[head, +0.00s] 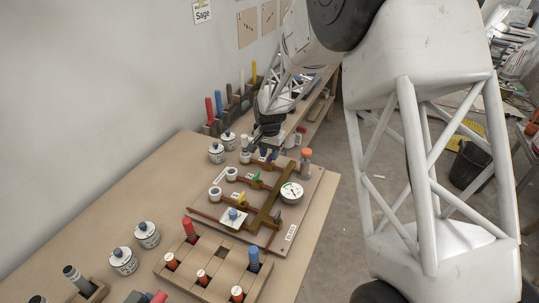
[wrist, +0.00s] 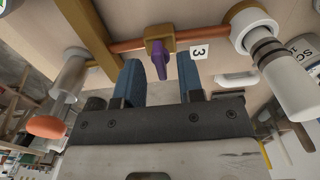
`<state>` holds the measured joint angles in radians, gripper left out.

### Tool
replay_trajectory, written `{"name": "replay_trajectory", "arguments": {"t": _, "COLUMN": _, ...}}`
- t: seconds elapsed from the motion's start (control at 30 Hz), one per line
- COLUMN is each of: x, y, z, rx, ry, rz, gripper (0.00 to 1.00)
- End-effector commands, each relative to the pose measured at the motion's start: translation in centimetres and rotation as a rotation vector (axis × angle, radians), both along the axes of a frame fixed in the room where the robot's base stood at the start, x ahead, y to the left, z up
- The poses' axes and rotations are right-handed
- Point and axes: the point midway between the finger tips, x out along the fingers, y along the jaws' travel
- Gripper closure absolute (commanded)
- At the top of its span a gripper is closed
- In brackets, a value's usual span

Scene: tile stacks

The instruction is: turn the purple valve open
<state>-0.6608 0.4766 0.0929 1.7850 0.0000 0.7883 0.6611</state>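The purple valve (wrist: 160,62) has a small upright handle on a brass body, on a copper pipe (wrist: 127,45) beside a tag marked 3. My gripper (wrist: 160,72) is open, with one blue finger on each side of the purple handle. A gap shows between the handle and both fingers, so they do not appear to grip it. In the head view my gripper (head: 269,153) is low over the far end of the pipe board (head: 299,212), and it mostly hides the purple valve there.
Green (head: 256,177), yellow (head: 241,198) and blue (head: 233,214) valves sit nearer on the board. A gauge (head: 291,193) and an orange-capped bottle (head: 305,163) stand at its right. A white striped cylinder (wrist: 284,80) is close to the gripper's right in the wrist view.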

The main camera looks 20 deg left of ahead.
Motion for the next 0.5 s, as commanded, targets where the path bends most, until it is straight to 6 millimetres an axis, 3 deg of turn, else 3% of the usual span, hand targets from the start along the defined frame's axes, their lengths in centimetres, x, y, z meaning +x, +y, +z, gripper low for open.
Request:
{"name": "replay_trajectory", "arguments": {"t": 0.43, "x": 0.02, "y": 0.02, "z": -0.81, "rx": 0.001, "ry": -0.001, "rz": 0.0, "gripper": 0.65}}
{"name": "replay_trajectory", "arguments": {"t": 0.5, "x": 0.02, "y": 0.02, "z": -0.81, "rx": 0.001, "ry": -0.001, "rz": 0.0, "gripper": 0.73}}
